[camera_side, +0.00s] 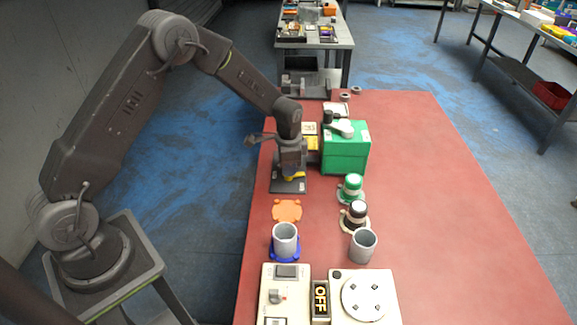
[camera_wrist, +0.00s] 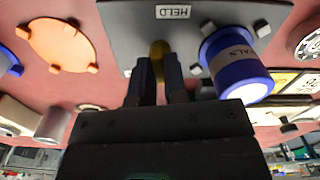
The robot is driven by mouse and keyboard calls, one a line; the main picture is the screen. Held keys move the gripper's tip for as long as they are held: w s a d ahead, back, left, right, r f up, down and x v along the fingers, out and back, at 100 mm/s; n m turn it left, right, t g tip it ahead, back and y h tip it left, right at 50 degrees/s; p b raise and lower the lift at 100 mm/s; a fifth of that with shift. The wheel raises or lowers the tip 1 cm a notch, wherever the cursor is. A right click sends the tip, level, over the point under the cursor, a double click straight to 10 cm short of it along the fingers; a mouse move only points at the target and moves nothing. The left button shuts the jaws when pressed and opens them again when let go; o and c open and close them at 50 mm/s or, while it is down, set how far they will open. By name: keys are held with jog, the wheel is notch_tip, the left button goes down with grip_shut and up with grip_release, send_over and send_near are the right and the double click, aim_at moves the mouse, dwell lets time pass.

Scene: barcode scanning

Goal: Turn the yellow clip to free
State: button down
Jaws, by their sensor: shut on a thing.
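The yellow clip (camera_wrist: 158,48) shows partly between my fingertips, over a dark plate (camera_wrist: 120,30) with a label reading HELD. My gripper (camera_wrist: 158,70) points at the plate and is shut on the clip. Most of the clip is hidden by the fingers, so its turn angle cannot be read. In the side view my gripper (camera_side: 291,168) is low over the dark plate (camera_side: 280,187), with a bit of yellow under it. A blue cylinder (camera_wrist: 237,65) with a partly readable label and a pale end stands on the plate close beside my fingers.
A green box (camera_side: 345,155) stands just right of my gripper. An orange disc (camera_side: 287,210) and a grey cup (camera_side: 285,240) on a blue holder lie in front. The table's right side is clear.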

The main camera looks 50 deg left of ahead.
jog(key=shift+m, duration=0.9)
jog(key=c, duration=1.2)
grip_release()
jog(key=shift+o, duration=0.2)
notch_tip(320, 180, up, 14)
